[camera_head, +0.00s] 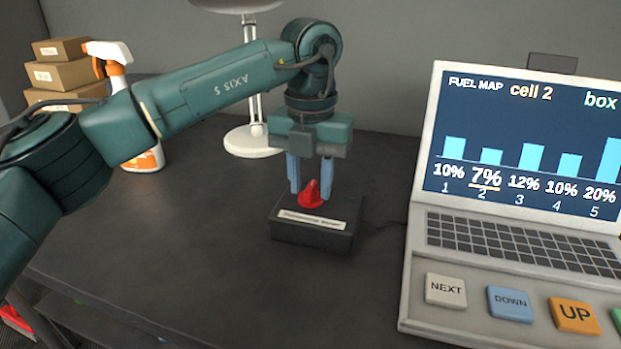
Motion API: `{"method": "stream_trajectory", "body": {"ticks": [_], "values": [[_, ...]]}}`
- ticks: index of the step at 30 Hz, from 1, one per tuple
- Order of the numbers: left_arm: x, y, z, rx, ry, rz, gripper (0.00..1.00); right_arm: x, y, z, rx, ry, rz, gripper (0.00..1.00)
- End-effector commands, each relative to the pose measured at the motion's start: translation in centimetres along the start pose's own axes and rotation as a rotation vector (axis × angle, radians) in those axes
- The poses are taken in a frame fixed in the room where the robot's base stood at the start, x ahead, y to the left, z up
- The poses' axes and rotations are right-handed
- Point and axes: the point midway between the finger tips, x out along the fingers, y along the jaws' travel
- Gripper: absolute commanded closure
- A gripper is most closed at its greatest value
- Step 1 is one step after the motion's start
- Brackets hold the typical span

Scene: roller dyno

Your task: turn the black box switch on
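The black box (312,236) sits on the dark table, with a white label on its front edge whose small text I cannot read for certain. A red switch knob (310,196) stands on its top. My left gripper (310,188) points straight down over the box, its two blue fingers apart, one on each side of the knob's upper part. I cannot tell whether the fingers touch the knob. My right gripper is not in view.
A laptop-like console (520,200) stands at the right, showing a fuel map, with NEXT (446,290), DOWN (510,304) and UP (575,315) buttons. A spray bottle (146,160), a white lamp base (250,142) and stacked cartons (60,74) stand behind. The table's front left is clear.

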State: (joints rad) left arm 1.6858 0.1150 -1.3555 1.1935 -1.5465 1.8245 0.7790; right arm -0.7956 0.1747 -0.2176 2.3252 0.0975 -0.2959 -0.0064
Motion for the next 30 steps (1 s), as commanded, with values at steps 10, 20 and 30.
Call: {"method": "stream_trajectory", "body": {"ticks": [10,20,30], "values": [[0.03,0.02,0.01,-0.001,0.0,0.0,0.75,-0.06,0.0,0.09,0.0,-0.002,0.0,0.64],[0.01,0.02,0.01,0.0,0.0,0.0,1.0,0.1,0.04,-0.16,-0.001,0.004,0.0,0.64],[-0.06,0.02,0.01,0.018,0.0,0.0,1.0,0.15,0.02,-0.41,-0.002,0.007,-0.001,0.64]]}}
